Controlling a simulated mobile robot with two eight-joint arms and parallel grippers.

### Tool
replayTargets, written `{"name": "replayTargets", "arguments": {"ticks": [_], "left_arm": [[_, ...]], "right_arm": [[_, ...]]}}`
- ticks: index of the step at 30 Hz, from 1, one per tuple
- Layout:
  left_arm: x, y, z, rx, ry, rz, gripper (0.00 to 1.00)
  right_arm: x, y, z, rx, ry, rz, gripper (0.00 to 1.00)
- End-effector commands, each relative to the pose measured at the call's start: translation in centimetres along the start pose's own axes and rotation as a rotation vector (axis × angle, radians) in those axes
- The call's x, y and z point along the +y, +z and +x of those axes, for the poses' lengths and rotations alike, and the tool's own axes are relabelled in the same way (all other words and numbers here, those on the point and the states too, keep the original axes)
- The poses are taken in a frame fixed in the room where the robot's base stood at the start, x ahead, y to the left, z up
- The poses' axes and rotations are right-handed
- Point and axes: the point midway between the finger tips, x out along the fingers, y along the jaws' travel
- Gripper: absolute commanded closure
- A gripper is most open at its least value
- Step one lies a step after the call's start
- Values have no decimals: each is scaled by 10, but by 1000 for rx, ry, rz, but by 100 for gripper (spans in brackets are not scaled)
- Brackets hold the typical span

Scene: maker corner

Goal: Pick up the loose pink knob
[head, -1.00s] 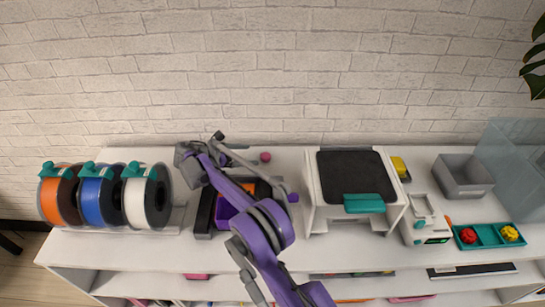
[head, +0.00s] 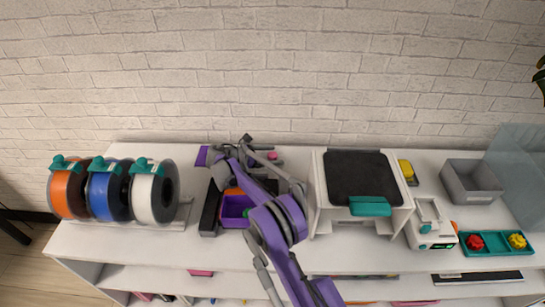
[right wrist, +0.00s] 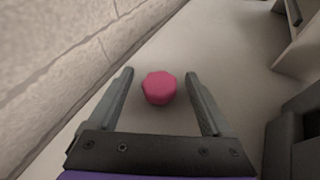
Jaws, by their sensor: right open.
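The loose pink knob (head: 272,155) stands on the white worktop near the brick wall, left of the white printer. In the right wrist view the knob (right wrist: 159,88) is a faceted pink piece resting on the pale surface. My right gripper (head: 267,154) is open. Its two grey fingers (right wrist: 159,76) lie to either side of the knob in the right wrist view, with a gap on each side and no visible contact. My left gripper is not in view.
The white printer (head: 316,205) with a dark top stands right of the knob. A purple bin (head: 236,211) and a dark block (head: 210,208) sit below my right arm. Filament spools (head: 152,198) stand left. A teal tray (head: 497,250) with red and yellow knobs lies far right.

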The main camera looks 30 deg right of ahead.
Motion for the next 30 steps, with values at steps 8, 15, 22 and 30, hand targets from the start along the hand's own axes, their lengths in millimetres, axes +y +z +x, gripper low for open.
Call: {"name": "replayTargets", "arguments": {"ticks": [8, 15, 22, 30], "left_arm": [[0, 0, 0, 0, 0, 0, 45], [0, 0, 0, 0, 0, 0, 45], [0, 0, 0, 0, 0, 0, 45], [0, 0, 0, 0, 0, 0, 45]], "right_arm": [[0, 0, -1, 0, 0, 0, 53], [0, 0, -1, 0, 0, 0, 96], [0, 0, -1, 0, 0, 0, 100], [3, 29, -13, 0, 0, 0, 100]]}}
